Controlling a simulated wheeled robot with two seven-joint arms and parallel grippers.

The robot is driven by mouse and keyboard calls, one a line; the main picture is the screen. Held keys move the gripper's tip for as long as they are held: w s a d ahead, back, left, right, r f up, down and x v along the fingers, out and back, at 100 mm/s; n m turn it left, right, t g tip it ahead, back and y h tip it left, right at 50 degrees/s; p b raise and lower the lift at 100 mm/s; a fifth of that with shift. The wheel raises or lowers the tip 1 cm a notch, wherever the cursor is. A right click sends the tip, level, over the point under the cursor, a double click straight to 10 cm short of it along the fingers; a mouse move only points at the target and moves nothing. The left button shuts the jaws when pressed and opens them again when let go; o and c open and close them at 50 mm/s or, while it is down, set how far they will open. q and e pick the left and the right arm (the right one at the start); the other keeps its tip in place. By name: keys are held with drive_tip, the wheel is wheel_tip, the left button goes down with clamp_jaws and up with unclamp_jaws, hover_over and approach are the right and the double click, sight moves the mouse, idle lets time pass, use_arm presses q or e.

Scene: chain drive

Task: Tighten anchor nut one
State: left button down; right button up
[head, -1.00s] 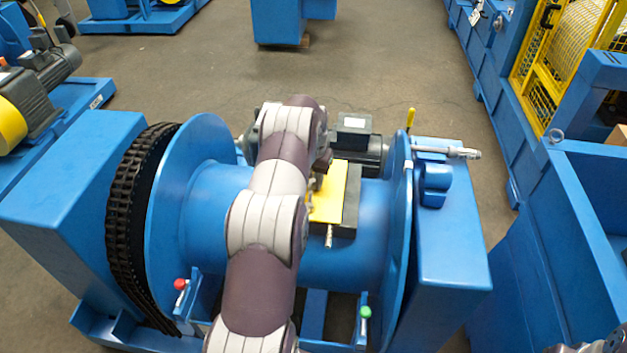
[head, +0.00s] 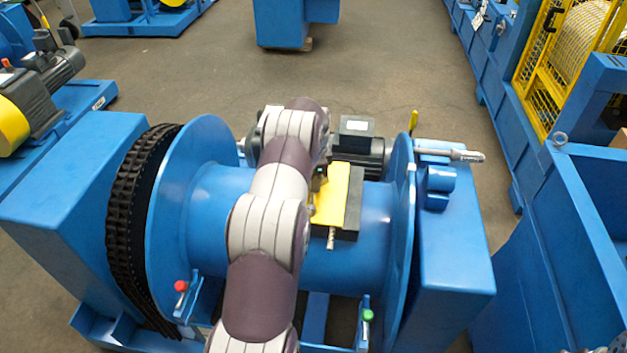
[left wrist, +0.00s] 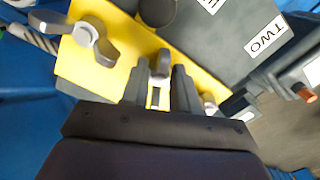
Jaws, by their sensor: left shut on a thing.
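A yellow plate (head: 333,196) on a dark block sits on top of the blue drum (head: 352,240). In the left wrist view the yellow plate (left wrist: 118,62) carries a large grey wing nut (left wrist: 95,42) at left, a middle wing nut (left wrist: 160,63) and a small metal piece (left wrist: 208,101) at right. My left gripper (left wrist: 160,82) is shut on the middle wing nut, one finger on each side. In the head view my arm hides most of that gripper. No label beside the held nut can be read. My right gripper does not show.
A dark block labelled TWO (left wrist: 268,42) lies beside the plate. A threaded metal rod (head: 331,238) sticks out from the plate's near side. Drum flanges (head: 402,250), a chain (head: 125,215) and blue housings (head: 455,270) flank the drum.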

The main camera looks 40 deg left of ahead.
use_arm(q)
drive_tip(key=m, duration=0.4)
drive_tip(key=shift+w+a+r+m, duration=0.2)
drive_tip(key=shift+w+m, duration=0.05)
drive_tip(key=shift+m, duration=0.15)
idle(0.4)
drive_tip(key=c, duration=1.2)
unclamp_jaws()
drive_tip(key=shift+d, duration=0.1)
drive_tip(key=shift+r, duration=0.1)
wheel_tip(320, 180, up, 6)
drive_tip(key=shift+s+d+r+p, duration=0.15)
drive_tip(key=shift+r+p, duration=0.1)
drive_tip(key=shift+p, duration=0.3)
wheel_tip(320, 180, up, 6)
drive_tip(key=p, duration=0.4)
drive_tip(key=shift+s+d, duration=0.15)
